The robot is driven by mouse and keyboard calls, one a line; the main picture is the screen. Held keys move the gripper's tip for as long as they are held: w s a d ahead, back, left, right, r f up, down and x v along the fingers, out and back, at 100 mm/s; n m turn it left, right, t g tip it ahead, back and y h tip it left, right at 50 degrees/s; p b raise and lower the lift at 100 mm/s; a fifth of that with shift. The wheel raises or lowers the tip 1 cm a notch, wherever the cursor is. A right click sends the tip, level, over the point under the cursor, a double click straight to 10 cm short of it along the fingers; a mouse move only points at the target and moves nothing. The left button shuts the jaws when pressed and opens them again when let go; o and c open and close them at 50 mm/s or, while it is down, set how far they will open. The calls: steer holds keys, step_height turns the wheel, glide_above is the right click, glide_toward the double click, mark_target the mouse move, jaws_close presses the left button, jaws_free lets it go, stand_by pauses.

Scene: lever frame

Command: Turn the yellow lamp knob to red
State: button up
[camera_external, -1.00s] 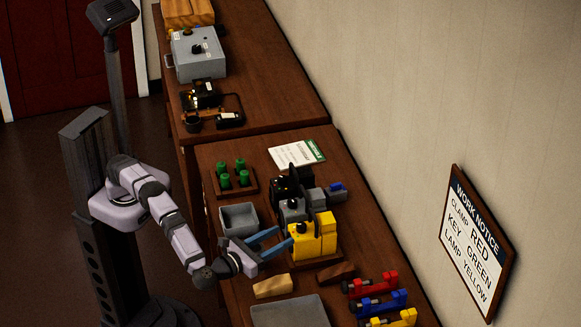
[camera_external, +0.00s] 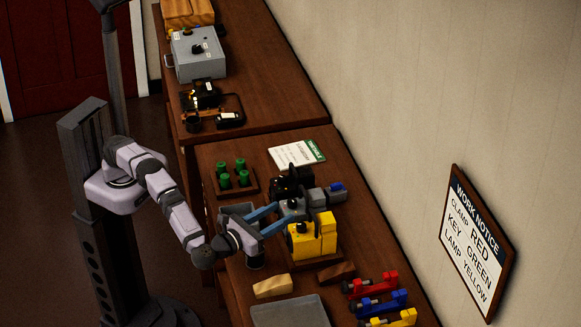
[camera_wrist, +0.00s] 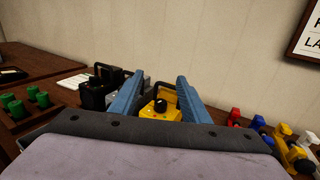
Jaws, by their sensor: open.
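The yellow lamp (camera_external: 313,243) stands on a wooden base on the near bench, with a dark round knob (camera_external: 301,228) on it and a black handle. In the wrist view the yellow lamp (camera_wrist: 152,113) and its black knob (camera_wrist: 161,104) show between the fingers, nearer the right one. My gripper (camera_external: 285,212) is open and empty, its blue fingers beside the grey unit and just above and left of the yellow lamp. In the wrist view my gripper (camera_wrist: 156,78) has both fingers apart. The knob's setting is too small to read.
A grey unit (camera_external: 293,208) and a black unit (camera_external: 286,188) stand in line behind the yellow lamp. Red (camera_external: 370,286), blue (camera_external: 378,305) and yellow (camera_external: 388,320) pieces lie front right. A work notice (camera_external: 478,240) on the wall reads "LAMP YELLOW".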

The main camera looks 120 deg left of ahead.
step_height(320, 180, up, 3)
steer(key=s+a+m+p, duration=0.1)
steer(key=a+m+p, duration=0.1)
steer(key=p, duration=0.3)
steer(key=m+t+h+p, duration=0.2)
steer(key=m+t+h, duration=0.25)
steer(key=t, duration=0.25)
glide_toward(295, 232)
steer(key=w+a+r, duration=0.2)
steer(key=shift+s+f+n, duration=0.1)
steer(key=shift+f+n, duration=0.1)
steer(key=shift+n, duration=0.45)
steer(key=shift+p+x, duration=1.2)
steer(key=shift+x, duration=2.4)
steer(key=shift+c, duration=0.3)
steer(key=c, duration=1)
